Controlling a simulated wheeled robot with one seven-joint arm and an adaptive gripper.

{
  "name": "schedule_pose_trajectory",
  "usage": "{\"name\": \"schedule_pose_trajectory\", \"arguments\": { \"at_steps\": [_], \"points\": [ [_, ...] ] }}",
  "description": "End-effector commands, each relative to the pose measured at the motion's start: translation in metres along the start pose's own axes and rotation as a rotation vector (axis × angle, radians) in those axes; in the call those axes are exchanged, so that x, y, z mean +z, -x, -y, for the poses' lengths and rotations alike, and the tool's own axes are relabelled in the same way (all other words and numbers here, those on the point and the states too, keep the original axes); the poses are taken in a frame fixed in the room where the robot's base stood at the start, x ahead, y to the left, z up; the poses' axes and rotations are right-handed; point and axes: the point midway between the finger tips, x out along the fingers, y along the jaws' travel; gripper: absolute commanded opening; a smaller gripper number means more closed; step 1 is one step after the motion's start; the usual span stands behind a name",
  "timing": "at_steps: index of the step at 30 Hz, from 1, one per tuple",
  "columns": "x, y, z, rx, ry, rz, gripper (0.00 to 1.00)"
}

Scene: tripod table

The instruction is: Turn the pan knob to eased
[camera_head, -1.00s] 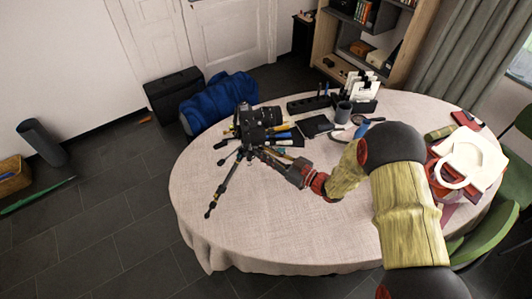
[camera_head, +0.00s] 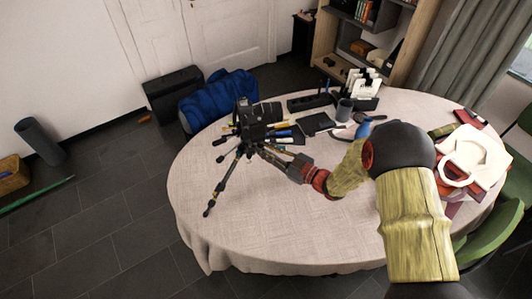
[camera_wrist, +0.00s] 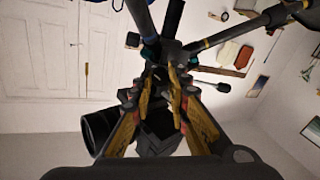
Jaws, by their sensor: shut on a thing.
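The black camera (camera_head: 256,122) sits on a black tripod (camera_head: 228,178) that stands with splayed legs on the table. In the wrist view the scene is upside down: the camera (camera_wrist: 105,128) is low at the left and the tripod legs (camera_wrist: 238,30) reach toward the top. My gripper (camera_head: 258,150) comes in from the right, just below the camera. In the wrist view my gripper (camera_wrist: 168,78) has its yellow fingers drawn in at the tripod head, shut on a small part there. The pan knob is hidden between the fingertips, and its setting cannot be read.
The round table (camera_head: 260,235) has a pale cloth and is bare at the front.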

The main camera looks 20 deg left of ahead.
Motion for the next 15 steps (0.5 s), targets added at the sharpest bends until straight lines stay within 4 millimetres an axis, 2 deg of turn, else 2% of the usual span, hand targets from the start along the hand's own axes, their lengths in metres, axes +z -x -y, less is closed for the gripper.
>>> {"name": "schedule_pose_trajectory", "arguments": {
  "at_steps": [15],
  "points": [
    [0.0042, 0.0000, 0.0023, -0.001, 0.479, -0.001, 0.00]
  ]
}}
